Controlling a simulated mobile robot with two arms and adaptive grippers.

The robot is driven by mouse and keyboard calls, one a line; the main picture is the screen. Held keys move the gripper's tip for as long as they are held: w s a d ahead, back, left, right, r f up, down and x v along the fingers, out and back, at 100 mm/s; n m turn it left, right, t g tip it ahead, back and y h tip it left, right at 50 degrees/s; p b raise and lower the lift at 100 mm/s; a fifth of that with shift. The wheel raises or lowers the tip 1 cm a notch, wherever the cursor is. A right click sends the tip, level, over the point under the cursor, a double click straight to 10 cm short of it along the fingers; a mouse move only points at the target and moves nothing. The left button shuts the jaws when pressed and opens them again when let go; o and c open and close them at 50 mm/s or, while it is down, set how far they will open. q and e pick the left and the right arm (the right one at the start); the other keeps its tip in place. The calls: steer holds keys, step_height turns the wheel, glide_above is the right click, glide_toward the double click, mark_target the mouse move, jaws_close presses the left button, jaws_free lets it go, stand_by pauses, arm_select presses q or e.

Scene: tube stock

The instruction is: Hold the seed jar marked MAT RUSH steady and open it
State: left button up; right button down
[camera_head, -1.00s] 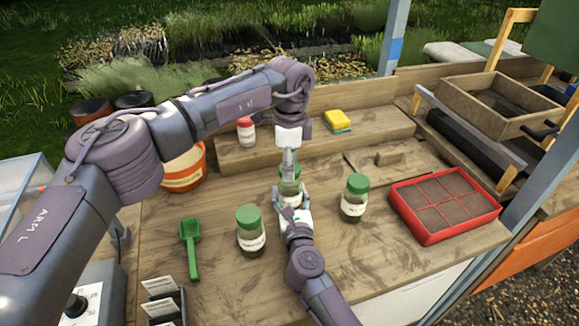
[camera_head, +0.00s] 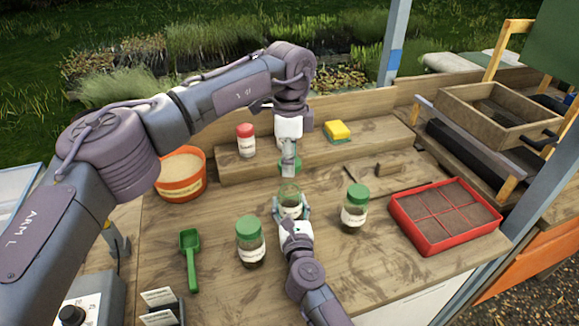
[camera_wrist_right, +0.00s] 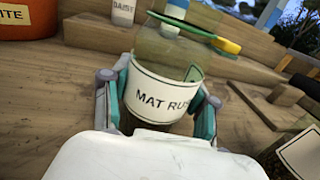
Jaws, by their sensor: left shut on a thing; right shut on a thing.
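The MAT RUSH jar (camera_head: 289,192) is clear glass with a white label and stands upright on the bench. Its label reads "MAT RUS" in the right wrist view (camera_wrist_right: 158,98), the rest hidden round the side. My right gripper (camera_head: 291,211) is shut round the jar's body, with one finger on each side. My left gripper (camera_head: 289,153) is above the jar, shut on the green lid (camera_head: 290,167). In the head view the lid is clear of the jar, with bench showing between lid and rim.
Green-lidded jars stand left (camera_head: 250,242) and right (camera_head: 355,208) of the held one. A red-capped bottle (camera_head: 246,140) and yellow sponge (camera_head: 337,130) are on the back shelf. A green scoop (camera_head: 191,260), orange bucket (camera_head: 181,187) and red tray (camera_head: 428,240) lie around.

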steer(key=shift+c, duration=1.2)
jaws_free()
